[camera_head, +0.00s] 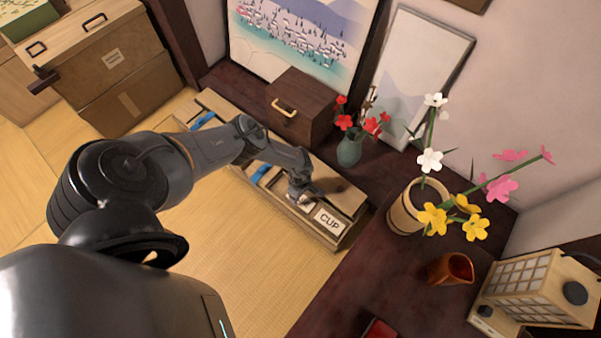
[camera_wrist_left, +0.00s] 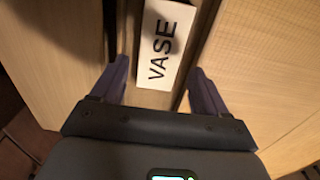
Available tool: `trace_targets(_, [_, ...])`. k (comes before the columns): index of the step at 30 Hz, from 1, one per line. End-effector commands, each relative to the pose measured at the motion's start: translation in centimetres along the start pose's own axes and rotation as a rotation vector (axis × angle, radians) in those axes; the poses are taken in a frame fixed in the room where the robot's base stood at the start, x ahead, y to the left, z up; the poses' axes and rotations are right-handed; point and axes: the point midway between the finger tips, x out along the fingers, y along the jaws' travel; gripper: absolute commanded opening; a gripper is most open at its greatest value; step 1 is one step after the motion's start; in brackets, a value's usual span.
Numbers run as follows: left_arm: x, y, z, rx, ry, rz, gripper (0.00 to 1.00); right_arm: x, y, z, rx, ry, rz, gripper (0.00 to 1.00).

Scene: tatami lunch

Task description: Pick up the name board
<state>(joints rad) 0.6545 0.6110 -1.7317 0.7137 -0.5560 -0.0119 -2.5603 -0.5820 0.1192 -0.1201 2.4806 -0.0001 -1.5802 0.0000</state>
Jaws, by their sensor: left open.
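A white name board (camera_wrist_left: 166,42) with the word VASE stands out in the left wrist view, set in a narrow wooden slot. My left gripper (camera_wrist_left: 159,68) is open, with one dark finger on each side of the board's near end. Whether the fingers touch it I cannot tell. In the head view my left gripper (camera_head: 302,194) is over the long wooden box (camera_head: 225,112), beside a white board reading CUP (camera_head: 329,220) at the box's near end. My right gripper is not in view.
A small drawer chest (camera_head: 302,105) stands behind the box. To the right are a green vase (camera_head: 350,150) with red flowers, a wooden bucket (camera_head: 405,212) with flowers, a brown cup (camera_head: 450,269) and a lantern (camera_head: 535,287). Tatami (camera_head: 215,245) in front is clear.

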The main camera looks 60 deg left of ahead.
Motion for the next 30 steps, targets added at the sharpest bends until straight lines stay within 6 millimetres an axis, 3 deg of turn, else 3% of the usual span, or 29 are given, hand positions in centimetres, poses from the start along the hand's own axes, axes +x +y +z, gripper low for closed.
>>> trace_targets(9, [4.1, 0.0, 0.3, 0.000, 0.001, 0.000, 0.74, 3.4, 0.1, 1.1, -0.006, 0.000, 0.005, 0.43])
trace_targets(19, [4.3, 0.0, 0.3, 0.000, 0.000, 0.000, 0.74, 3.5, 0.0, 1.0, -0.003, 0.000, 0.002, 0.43])
trace_targets(27, [4.3, 0.0, 0.3, 0.000, 0.000, 0.000, 0.35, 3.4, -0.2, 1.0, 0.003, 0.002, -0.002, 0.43])
trace_targets(30, [4.3, 0.0, 0.3, 0.000, 0.000, 0.000, 0.31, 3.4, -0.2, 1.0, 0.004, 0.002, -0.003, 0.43])
